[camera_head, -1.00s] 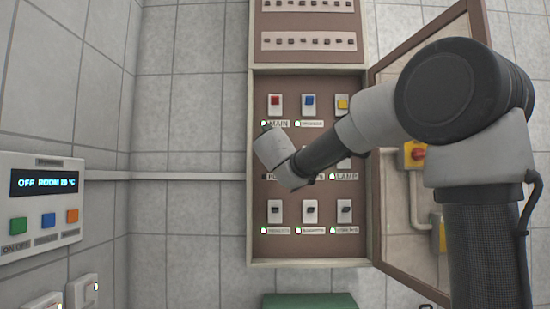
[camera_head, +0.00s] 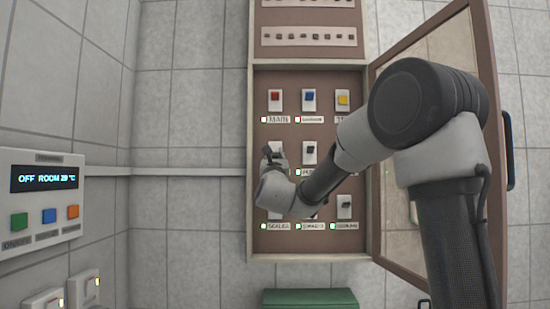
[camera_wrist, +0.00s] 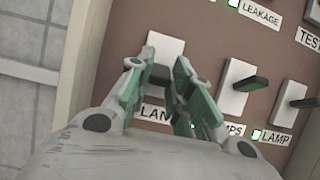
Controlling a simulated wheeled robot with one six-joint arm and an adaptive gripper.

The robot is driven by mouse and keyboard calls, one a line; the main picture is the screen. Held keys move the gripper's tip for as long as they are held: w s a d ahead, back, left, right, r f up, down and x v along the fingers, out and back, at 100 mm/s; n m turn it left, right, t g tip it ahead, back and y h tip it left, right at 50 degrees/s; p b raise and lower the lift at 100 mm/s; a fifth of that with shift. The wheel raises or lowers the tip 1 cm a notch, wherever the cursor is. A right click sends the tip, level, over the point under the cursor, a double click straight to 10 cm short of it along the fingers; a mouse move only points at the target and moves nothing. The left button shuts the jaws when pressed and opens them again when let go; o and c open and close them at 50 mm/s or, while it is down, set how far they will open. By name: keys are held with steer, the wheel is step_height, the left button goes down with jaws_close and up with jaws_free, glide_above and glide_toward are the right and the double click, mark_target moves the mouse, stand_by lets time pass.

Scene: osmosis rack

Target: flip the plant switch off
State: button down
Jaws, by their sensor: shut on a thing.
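The plant switch (camera_wrist: 165,50) is a white plate with a black lever, at the left of the middle row in the open panel. It also shows in the head view (camera_head: 277,147), partly covered by my gripper. My gripper (camera_wrist: 160,74) has its green-padded fingers on both sides of the black lever and is shut on it. In the head view my gripper (camera_head: 272,157) reaches up to the switch from below. Only part of the label (camera_wrist: 153,112), "LAN", shows between the fingers. The switch's indicator light is hidden.
The pumps switch (camera_wrist: 240,86) and lamp switch (camera_wrist: 290,97) stand close on the right. Red (camera_head: 275,98), blue (camera_head: 309,99) and yellow (camera_head: 342,100) buttons sit above. The open cabinet door (camera_head: 483,60) is at the right, behind my arm. A wall controller (camera_head: 45,205) is at the left.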

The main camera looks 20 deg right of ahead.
steer(key=c, duration=1.3)
jaws_free()
steer(key=v, duration=1.2)
steer(key=shift+f, duration=0.1)
